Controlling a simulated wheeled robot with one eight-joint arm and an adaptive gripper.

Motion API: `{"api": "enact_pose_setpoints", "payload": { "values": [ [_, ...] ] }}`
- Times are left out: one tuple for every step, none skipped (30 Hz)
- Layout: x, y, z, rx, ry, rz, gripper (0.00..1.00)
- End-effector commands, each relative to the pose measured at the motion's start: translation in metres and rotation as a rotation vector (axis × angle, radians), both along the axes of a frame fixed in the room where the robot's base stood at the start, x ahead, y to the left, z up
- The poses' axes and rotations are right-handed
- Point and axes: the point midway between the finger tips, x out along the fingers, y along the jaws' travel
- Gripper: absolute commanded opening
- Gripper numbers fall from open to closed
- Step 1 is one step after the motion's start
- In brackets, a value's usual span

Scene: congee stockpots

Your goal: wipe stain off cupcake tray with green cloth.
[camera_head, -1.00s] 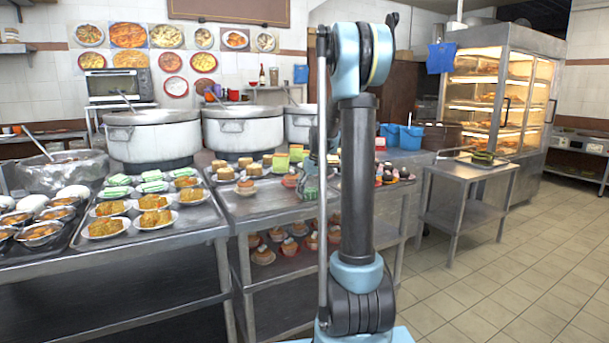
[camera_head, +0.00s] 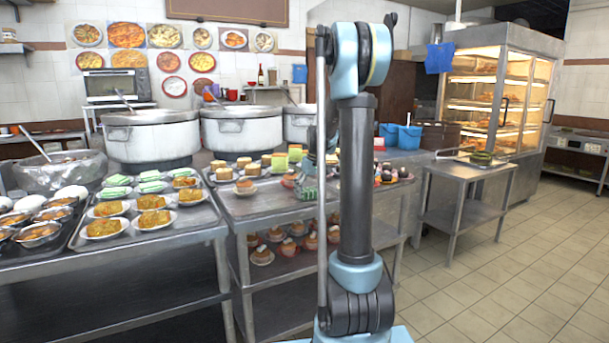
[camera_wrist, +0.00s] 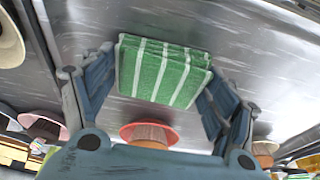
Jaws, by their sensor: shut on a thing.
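My gripper (camera_wrist: 164,76) is shut on the folded green cloth (camera_wrist: 160,70), which has white stripes. The wrist view shows it between both fingers, over a grey metal surface (camera_wrist: 260,50) with pale streaks. Whether the cloth touches that surface is unclear. In the head view the cloth (camera_head: 307,190) is small and partly hidden by my arm, near the cupcakes at the right part of the metal cupcake tray (camera_head: 255,205). I cannot make out a distinct stain.
A cupcake in a red wrapper (camera_wrist: 150,132) is close below the cloth in the wrist view; others are near the edges. Cakes (camera_head: 245,187) stand on the tray's back part. Large pots (camera_head: 243,130) are behind. The tray's front left is clear.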

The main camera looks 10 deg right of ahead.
Motion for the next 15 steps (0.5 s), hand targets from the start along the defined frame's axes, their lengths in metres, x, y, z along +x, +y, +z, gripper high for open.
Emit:
{"api": "enact_pose_setpoints", "payload": {
  "values": [
    [0.0, 0.006, -0.001, 0.0, 0.0, 0.004, 0.48],
    [-0.001, 0.009, 0.0, 0.0, 0.0, 0.004, 0.48],
    [-0.001, 0.013, -0.002, 0.0, 0.0, 0.005, 0.48],
    [-0.001, 0.016, -0.001, 0.0, 0.0, 0.005, 0.48],
    [-0.001, 0.018, -0.001, 0.0, 0.0, 0.005, 0.48],
    [-0.002, 0.021, -0.001, 0.0, 0.0, 0.005, 0.48],
    [-0.002, 0.023, -0.001, 0.0, 0.0, 0.004, 0.48],
    [-0.002, 0.025, -0.001, -0.001, 0.0, 0.003, 0.48],
    [-0.002, 0.026, 0.001, 0.0, 0.0, 0.001, 0.48],
    [-0.002, 0.025, 0.002, 0.0, 0.0, 0.001, 0.48],
    [-0.003, 0.024, 0.007, 0.0, 0.0, 0.0, 0.48],
    [-0.003, 0.023, 0.018, 0.0, 0.0, -0.002, 0.48],
    [-0.003, 0.021, 0.025, 0.0, 0.0, -0.003, 0.48],
    [-0.003, 0.02, 0.028, 0.0, 0.0, -0.004, 0.48],
    [-0.003, 0.019, 0.031, -0.001, 0.0, -0.005, 0.48]
  ]
}}
